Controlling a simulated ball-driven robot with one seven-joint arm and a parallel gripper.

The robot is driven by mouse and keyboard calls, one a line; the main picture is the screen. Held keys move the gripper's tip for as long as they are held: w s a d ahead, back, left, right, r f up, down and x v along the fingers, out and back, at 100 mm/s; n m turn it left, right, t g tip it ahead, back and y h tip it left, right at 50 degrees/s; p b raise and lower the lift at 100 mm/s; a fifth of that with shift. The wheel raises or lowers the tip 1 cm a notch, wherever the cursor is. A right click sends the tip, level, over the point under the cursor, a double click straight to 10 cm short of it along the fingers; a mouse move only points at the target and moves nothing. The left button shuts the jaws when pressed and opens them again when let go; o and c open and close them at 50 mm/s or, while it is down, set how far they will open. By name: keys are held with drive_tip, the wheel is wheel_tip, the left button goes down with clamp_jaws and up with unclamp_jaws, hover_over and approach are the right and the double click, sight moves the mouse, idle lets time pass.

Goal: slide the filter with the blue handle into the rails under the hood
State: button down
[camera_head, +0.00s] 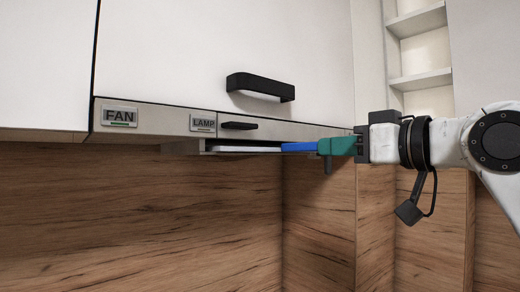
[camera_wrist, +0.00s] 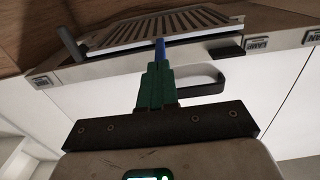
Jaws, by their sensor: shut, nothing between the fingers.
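The pale slatted filter (camera_wrist: 165,27) lies flat under the hood (camera_head: 155,121); its thin edge (camera_head: 245,149) shows in the head view. It looks to be between the rails (camera_head: 185,148), though how far in it sits cannot be told. Its blue handle (camera_head: 298,147) points right, toward my gripper, and shows in the wrist view (camera_wrist: 160,47). My gripper (camera_head: 323,147) has green fingers, also in the wrist view (camera_wrist: 158,66). They are shut with nothing between them, and their tips are at the handle's outer end, touching or nearly so.
A FAN label (camera_head: 120,116) and a LAMP label (camera_head: 203,123) mark the hood front, with a small dark grip (camera_head: 239,126) beside them. A black cabinet handle (camera_head: 260,87) sticks out above. A wooden splashback (camera_head: 150,220) stands below; open shelves (camera_head: 420,50) are at right.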

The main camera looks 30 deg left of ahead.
drive_tip(key=shift+p+x, duration=1)
drive_tip(key=shift+x, duration=0.9)
drive_tip(key=f+b+v, duration=0.2)
drive_tip(key=b+v, duration=0.1)
drive_tip(key=v, duration=0.7)
